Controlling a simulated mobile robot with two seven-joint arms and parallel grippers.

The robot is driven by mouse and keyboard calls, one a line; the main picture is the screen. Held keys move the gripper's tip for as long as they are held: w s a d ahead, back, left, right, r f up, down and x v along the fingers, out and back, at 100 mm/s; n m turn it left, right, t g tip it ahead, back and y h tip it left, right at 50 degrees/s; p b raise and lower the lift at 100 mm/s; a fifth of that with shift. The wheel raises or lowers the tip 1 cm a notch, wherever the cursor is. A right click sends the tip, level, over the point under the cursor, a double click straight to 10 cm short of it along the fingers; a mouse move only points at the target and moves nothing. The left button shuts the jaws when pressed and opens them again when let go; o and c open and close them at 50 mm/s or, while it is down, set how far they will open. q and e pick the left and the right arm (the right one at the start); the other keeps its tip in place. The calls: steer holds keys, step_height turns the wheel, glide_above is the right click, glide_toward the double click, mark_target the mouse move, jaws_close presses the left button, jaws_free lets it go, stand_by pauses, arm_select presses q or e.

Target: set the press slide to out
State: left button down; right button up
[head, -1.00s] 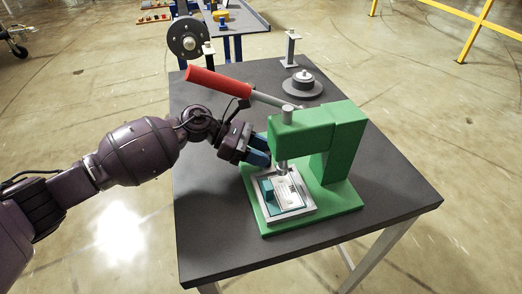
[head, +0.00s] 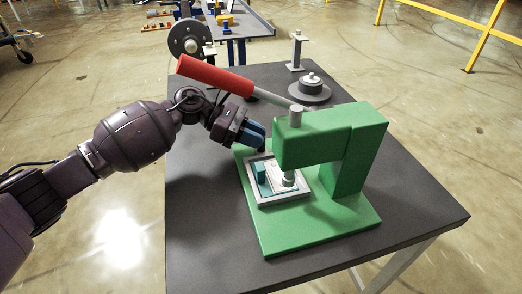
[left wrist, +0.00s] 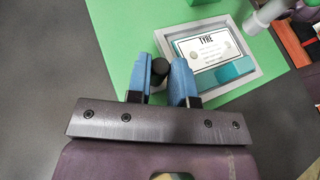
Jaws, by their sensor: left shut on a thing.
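The green press (head: 350,165) stands on the dark table. Its slide, a grey-framed tray (head: 301,199) with a white "TYRE" card and a teal block, lies on the green base near the back left. The press ram (head: 289,178) comes down over the tray's right part. My left gripper (head: 254,135) is beyond the tray's far left side, low over the base. In the left wrist view its blue fingers are shut around a small black knob (left wrist: 159,67) beside the tray frame (left wrist: 258,80). The knob's link to the tray is hidden. My right gripper is not in view.
The red press lever (head: 215,75) rises to the upper left above my left gripper. A grey round weight (head: 309,92) and a post stand at the table's back, with a dark disc (head: 189,40) at the back left. The table's front left is clear.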

arm_select(q)
steer(key=w+b, duration=0.1)
steer(key=w, duration=0.1)
steer(key=w+a+b, duration=0.1)
steer(key=w, duration=0.2)
steer(key=shift+w+a+f+b, duration=0.35)
steer(key=shift+a+f+b, duration=0.05)
steer(key=shift+w+a+r, duration=0.1)
steer(key=shift+w, duration=0.15)
steer(key=shift+w+a+r, duration=0.15)
steer(key=shift+r, duration=0.3)
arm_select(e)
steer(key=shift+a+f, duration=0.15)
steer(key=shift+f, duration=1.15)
arm_select(q)
steer(key=c, duration=1.4)
jaws_free()
steer(key=o, duration=0.4)
steer(key=shift+w+f, duration=0.1)
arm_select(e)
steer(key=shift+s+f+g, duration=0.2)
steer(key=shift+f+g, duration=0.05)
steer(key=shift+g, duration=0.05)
arm_select(q)
steer(key=v, duration=1)
steer(key=shift+a, duration=0.35)
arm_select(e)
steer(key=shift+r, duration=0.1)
arm_select(q)
steer(key=shift+a, duration=0.1)
